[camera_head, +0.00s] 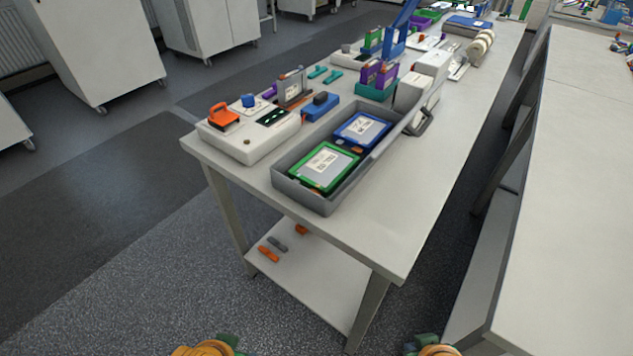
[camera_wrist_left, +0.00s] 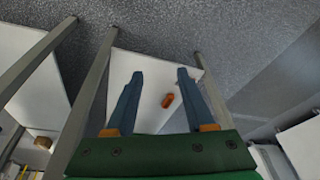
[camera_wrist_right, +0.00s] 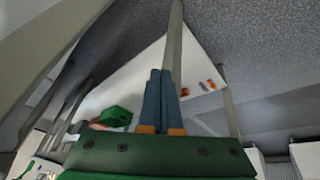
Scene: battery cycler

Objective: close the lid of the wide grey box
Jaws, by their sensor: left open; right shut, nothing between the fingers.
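The wide grey box (camera_head: 285,187) stands on the near part of the white bench. It holds a green-framed module (camera_head: 323,167) and a blue-framed module (camera_head: 362,129). Its grey lid (camera_head: 384,147) seems to stand up along the box's right long side, seen almost edge-on, with a dark handle (camera_head: 421,122) near its far end. The box opening is uncovered. My left gripper (camera_wrist_left: 160,76) is open and empty, and my right gripper (camera_wrist_right: 160,74) is shut and empty. Both are low, near the bench's lower shelf. In the head view only parts of my arms show at the bottom edge, well short of the box.
A white device with an orange handle (camera_head: 223,117) and a blue block (camera_head: 320,106) stand left of the box. A white unit (camera_head: 412,92) and racks stand behind it. The bench top (camera_head: 400,220) right of the box is clear. Another white table (camera_head: 570,200) stands right.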

